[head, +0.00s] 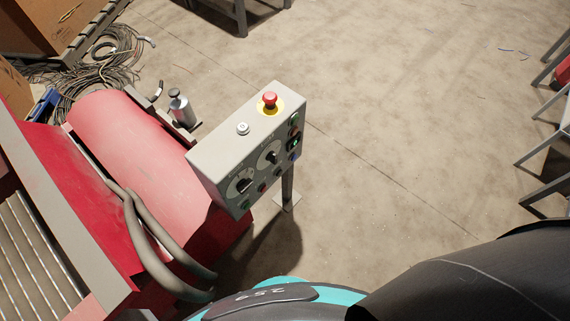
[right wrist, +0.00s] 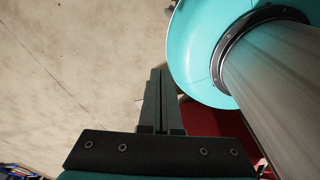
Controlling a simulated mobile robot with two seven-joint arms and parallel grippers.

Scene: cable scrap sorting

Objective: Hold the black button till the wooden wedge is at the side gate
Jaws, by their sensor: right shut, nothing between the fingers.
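The grey control box (head: 222,158) stands on a post in the middle of the head view. Its front face carries dials with black knobs and several small coloured buttons. I cannot tell for sure which of the small, dark controls near its right edge is the black button. I see neither the wooden wedge nor a side gate I can identify. My right gripper (right wrist: 160,74) is shut and empty in the right wrist view, with bare floor beyond its fingertips. It is not touching the control box. My left gripper is not in view.
A red emergency stop (head: 270,100) and a white button (head: 243,128) sit on the box's top. A red machine (head: 130,150) with thick grey hoses (head: 150,250) stands left of it. Cables (head: 105,65) lie at upper left. The floor (head: 410,130) to the right is mostly clear.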

